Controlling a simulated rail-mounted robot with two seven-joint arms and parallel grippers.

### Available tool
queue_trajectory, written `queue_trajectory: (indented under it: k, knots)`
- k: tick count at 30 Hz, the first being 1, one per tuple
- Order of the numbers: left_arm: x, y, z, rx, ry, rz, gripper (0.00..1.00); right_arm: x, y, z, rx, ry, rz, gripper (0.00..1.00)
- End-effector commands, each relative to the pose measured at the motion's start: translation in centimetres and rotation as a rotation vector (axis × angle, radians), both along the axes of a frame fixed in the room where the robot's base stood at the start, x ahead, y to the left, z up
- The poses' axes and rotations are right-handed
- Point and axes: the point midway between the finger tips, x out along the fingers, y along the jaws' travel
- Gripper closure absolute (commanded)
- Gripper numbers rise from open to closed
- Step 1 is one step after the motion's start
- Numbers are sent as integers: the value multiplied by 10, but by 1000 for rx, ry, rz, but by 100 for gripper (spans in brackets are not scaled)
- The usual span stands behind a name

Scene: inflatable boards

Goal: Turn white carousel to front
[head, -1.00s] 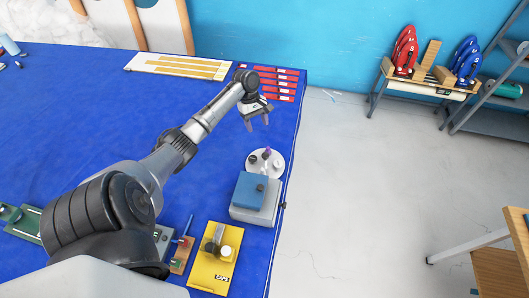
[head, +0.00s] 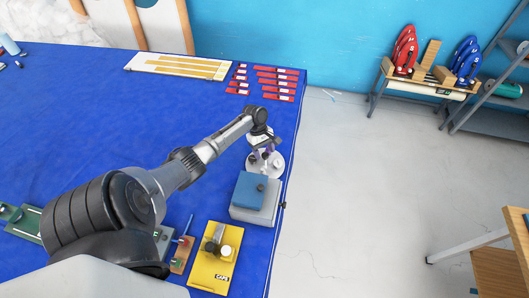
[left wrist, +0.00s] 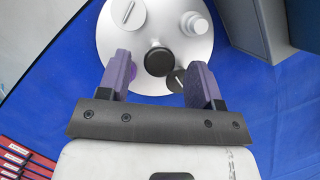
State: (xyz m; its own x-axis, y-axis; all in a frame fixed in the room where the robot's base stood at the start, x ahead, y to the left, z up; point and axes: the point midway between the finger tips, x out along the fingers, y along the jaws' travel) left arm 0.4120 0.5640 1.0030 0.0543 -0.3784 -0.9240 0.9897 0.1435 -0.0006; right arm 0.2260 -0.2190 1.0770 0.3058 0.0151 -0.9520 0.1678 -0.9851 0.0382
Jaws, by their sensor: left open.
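The white carousel (head: 276,165) is a round disc on the blue table, just behind a grey box with a blue top. It also shows in the left wrist view (left wrist: 215,48), with a black central knob (left wrist: 158,62), a white bottle-like piece (left wrist: 193,24), a pale slim piece (left wrist: 128,12) and a purple piece. My left gripper (head: 265,160) is over the carousel. In the left wrist view its two purple fingers (left wrist: 158,78) are open, one on each side of the black knob, with space between. I cannot tell whether they touch anything. My right gripper is not in view.
The grey box with a blue top (head: 252,197) stands close in front of the carousel. A yellow caps board (head: 205,275) lies nearer. Red strips (head: 277,83) and a white board (head: 150,67) lie at the back. The table's middle is clear.

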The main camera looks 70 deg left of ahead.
Motion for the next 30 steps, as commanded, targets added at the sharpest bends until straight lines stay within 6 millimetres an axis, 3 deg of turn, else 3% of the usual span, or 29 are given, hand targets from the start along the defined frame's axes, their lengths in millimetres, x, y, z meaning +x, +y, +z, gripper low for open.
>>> queue_trajectory:
  k: [14, 30]
  knots:
    - [1, -4, -8, 0, 0, -1, 41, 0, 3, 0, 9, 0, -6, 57]
    - [1, -3, -8, 0, 0, -1, 92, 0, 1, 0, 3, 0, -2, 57]
